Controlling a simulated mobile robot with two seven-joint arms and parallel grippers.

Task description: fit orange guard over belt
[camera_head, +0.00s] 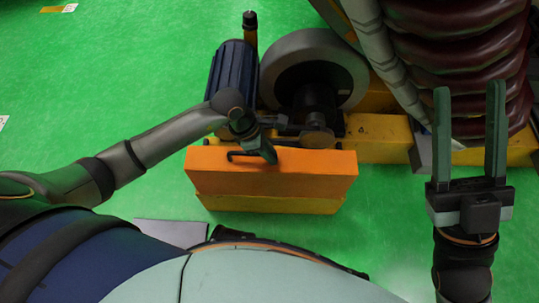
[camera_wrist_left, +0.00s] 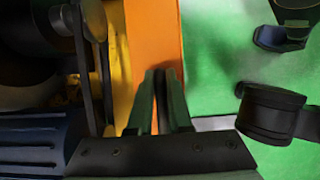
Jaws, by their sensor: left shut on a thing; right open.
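The orange guard (camera_head: 300,172) is a long box shape in front of the machine, right above a yellow part (camera_head: 270,204). It also shows as an orange strip in the left wrist view (camera_wrist_left: 153,35). My left gripper (camera_head: 268,152) is shut on the guard at its top, by the dark handle (camera_head: 237,154); the fingers (camera_wrist_left: 160,78) are together there. A dark band that looks like the belt (camera_wrist_left: 86,75) runs beside the guard in the left wrist view. My right gripper (camera_head: 468,130) is open, empty and upright at the right.
Behind the guard stand a blue ribbed motor (camera_head: 230,72) and a large grey wheel (camera_head: 318,58). A yellow base (camera_head: 380,135) and dark red ribbed coils (camera_head: 460,50) lie to the right. Green floor (camera_head: 100,85) is clear at the left.

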